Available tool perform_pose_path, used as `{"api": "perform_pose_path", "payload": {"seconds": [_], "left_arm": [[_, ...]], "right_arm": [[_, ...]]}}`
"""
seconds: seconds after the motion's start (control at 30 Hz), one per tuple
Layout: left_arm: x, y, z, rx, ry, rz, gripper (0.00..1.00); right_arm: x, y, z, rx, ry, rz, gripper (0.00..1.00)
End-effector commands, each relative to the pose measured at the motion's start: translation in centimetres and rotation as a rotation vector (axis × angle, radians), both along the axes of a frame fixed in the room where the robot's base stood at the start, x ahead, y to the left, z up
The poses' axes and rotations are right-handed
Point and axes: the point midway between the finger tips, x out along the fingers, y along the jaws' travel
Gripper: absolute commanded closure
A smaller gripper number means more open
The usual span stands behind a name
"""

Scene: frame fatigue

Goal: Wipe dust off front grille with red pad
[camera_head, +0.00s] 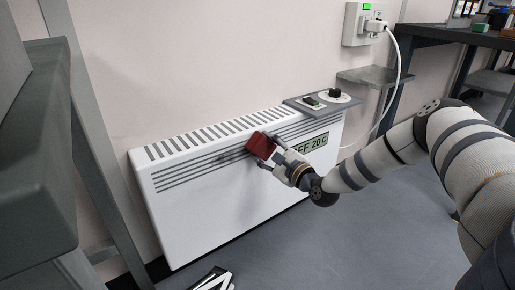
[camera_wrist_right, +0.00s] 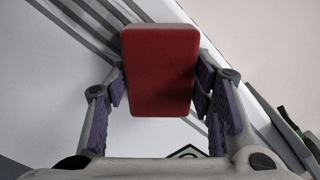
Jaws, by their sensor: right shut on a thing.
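The white heater (camera_head: 225,200) stands against the wall, with dark horizontal slots forming its front grille (camera_head: 190,171). A grey smudge (camera_head: 233,155) lies on the slots just left of the pad; I cannot tell whether it is dust or shadow. My right gripper (camera_head: 269,154) is shut on the red pad (camera_head: 261,145), in front of the grille. In the right wrist view the pad (camera_wrist_right: 160,72) sits between the purple-lined fingers, and the slots run behind it. I cannot tell whether the pad touches the grille. My left gripper is not seen.
A grey shelf with knobs (camera_head: 322,105) sits at the heater's right end. A cord (camera_head: 398,75) hangs from the wall socket (camera_head: 362,24). A dark bench (camera_head: 30,150) stands at left; a black-and-white item (camera_head: 214,279) lies low in front.

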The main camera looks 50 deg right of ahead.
Motion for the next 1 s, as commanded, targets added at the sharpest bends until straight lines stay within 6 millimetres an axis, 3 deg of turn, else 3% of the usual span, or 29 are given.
{"api": "perform_pose_path", "payload": {"seconds": [0.1,0.27,1.0], "left_arm": [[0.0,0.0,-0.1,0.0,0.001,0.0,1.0],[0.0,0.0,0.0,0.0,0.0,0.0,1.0],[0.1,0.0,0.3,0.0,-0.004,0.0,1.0]], "right_arm": [[-0.1,-1.0,0.0,0.0,-0.001,-0.002,0.73],[-0.2,-0.7,0.1,0.001,0.0,0.0,0.73],[1.5,5.7,0.1,0.003,-0.002,0.004,0.73]]}}
